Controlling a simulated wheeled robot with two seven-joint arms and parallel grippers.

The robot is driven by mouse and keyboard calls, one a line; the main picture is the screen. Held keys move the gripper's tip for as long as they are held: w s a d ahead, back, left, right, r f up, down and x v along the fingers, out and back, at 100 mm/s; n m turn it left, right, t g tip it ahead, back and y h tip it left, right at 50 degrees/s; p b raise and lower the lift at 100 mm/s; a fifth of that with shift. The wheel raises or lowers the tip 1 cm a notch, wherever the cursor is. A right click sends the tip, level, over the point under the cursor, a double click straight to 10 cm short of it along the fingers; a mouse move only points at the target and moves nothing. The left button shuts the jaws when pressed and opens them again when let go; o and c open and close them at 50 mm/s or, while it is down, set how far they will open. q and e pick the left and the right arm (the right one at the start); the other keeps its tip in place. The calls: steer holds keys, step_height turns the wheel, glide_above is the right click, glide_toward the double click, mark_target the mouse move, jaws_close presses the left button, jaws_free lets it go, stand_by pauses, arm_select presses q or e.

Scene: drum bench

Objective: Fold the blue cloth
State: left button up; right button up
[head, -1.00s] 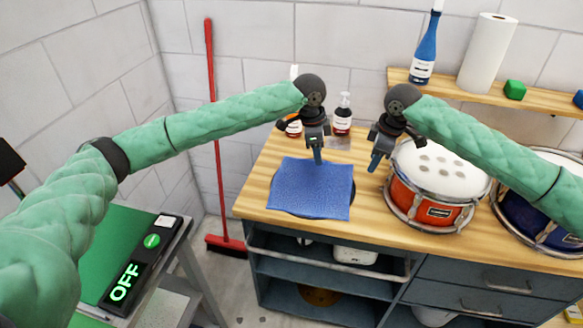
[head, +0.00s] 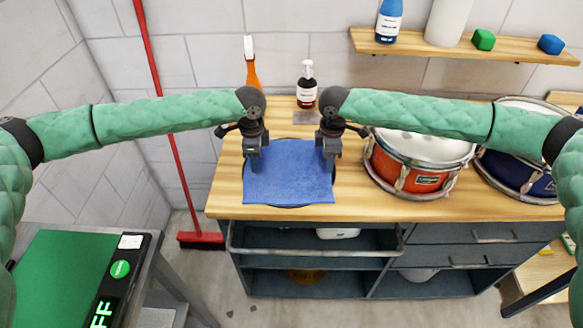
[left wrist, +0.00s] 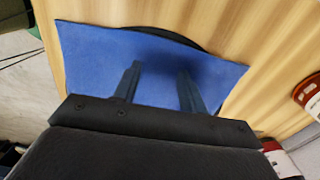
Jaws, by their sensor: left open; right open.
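The blue cloth (head: 288,180) lies flat and spread out over a dark round pad on the wooden bench top. It also shows in the left wrist view (left wrist: 100,60), below the fingers. My left gripper (head: 256,164) is open and empty above the cloth's far left corner. In the left wrist view its two fingers (left wrist: 158,75) stand apart over the cloth. My right gripper (head: 330,162) is open and empty above the far right corner. Whether either gripper's fingertips touch the cloth I cannot tell.
A red drum (head: 412,170) stands right of the cloth, a blue drum (head: 515,175) beyond it. A pump bottle (head: 306,88) and an orange bottle (head: 252,72) stand behind the cloth. A shelf (head: 470,46) hangs at the back right. A red broom (head: 165,110) leans left of the bench.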

arm_select(q)
steer(key=shift+a+f, duration=0.1)
steer(key=shift+f, duration=0.25)
arm_select(e)
steer(key=shift+a+f, duration=0.1)
steer(key=shift+f, duration=0.25)
arm_select(q)
steer(key=shift+s+a+f, duration=0.1)
steer(key=shift+s+a, duration=0.05)
steer(key=shift+a, duration=0.3)
arm_select(e)
steer(key=shift+s+a, duration=0.15)
steer(key=shift+a, duration=0.3)
arm_select(q)
steer(key=shift+d, duration=0.25)
arm_select(e)
steer(key=shift+d+f, duration=0.1)
steer(key=shift+d, duration=0.15)
arm_select(q)
steer(key=shift+a+f, duration=0.1)
steer(key=shift+f, duration=0.15)
arm_select(e)
steer(key=shift+f, duration=0.15)
